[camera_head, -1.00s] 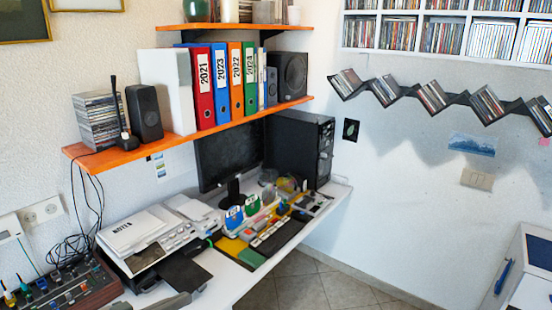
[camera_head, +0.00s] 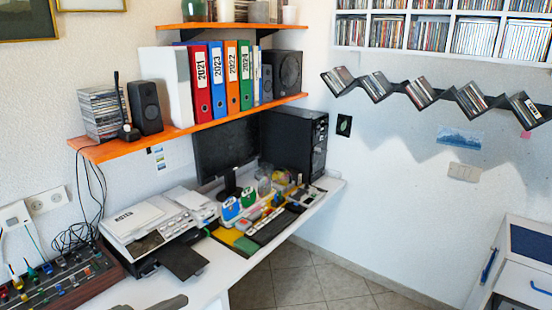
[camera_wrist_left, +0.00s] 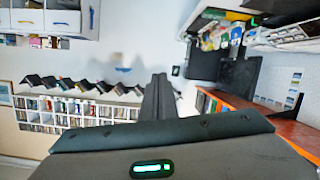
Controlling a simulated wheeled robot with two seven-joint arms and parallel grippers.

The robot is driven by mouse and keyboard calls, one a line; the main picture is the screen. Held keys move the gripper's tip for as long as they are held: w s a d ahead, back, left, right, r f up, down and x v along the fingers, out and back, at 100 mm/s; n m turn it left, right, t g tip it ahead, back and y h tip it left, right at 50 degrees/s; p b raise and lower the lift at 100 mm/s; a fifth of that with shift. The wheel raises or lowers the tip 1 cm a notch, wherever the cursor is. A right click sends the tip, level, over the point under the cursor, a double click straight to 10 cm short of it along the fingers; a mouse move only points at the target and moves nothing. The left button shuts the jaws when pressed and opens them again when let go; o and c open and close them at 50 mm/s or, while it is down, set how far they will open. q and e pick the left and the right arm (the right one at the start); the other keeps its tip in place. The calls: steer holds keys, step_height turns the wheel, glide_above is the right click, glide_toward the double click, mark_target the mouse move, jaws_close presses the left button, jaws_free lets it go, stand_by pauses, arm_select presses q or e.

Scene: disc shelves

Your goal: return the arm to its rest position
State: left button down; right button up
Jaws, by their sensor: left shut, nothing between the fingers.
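My left gripper (camera_head: 160,302) shows only as a dark grey piece at the bottom edge of the head view, in front of the white desk's near end. In the left wrist view its dark fingers (camera_wrist_left: 158,100) stand close together, shut, with nothing between them. The wrist view is upside down and looks across the room at the wall racks. My right gripper is in neither view.
A white desk (camera_head: 222,275) holds a printer (camera_head: 145,222), a mixer (camera_head: 68,282) and a monitor (camera_head: 226,150). An orange shelf (camera_head: 185,133) with binders hangs above. A zigzag disc rack (camera_head: 445,92) is on the right wall, above a white cabinet (camera_head: 510,285). Tiled floor (camera_head: 310,280) is clear.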

arm_select(q)
steer(key=w+a+f+n+y, duration=0.1)
steer(key=a+f+n+y, duration=0.2)
steer(key=f, duration=0.8)
steer(key=a+f+y, duration=0.2)
steer(key=a+f, duration=0.4)
steer(key=f, duration=0.6)
steer(key=s+a+f+g+y, duration=0.1)
steer(key=s+f, duration=0.2)
steer(key=f, duration=0.4)
steer(key=s+a+f+n+g+y+b, duration=0.1)
steer(key=s+f, duration=0.3)
steer(key=f, duration=0.3)
steer(key=s+a+f+g+y, duration=0.1)
steer(key=s+f, duration=0.2)
steer(key=f, duration=0.4)
steer(key=s+d+f+g+y, duration=0.15)
steer(key=s+f+g, duration=0.25)
steer(key=s+f, duration=1.3)
steer(key=s+d+f+m+g, duration=0.1)
steer(key=s+d+f+g, duration=0.1)
steer(key=s, duration=1)
steer(key=s+d+f+g, duration=0.1)
steer(key=s+d+f, duration=0.4)
steer(key=s, duration=0.7)
steer(key=shift+s+d+f+m+g+b, duration=0.2)
steer(key=shift+d+m+g+b, duration=0.25)
steer(key=shift+d, duration=0.25)
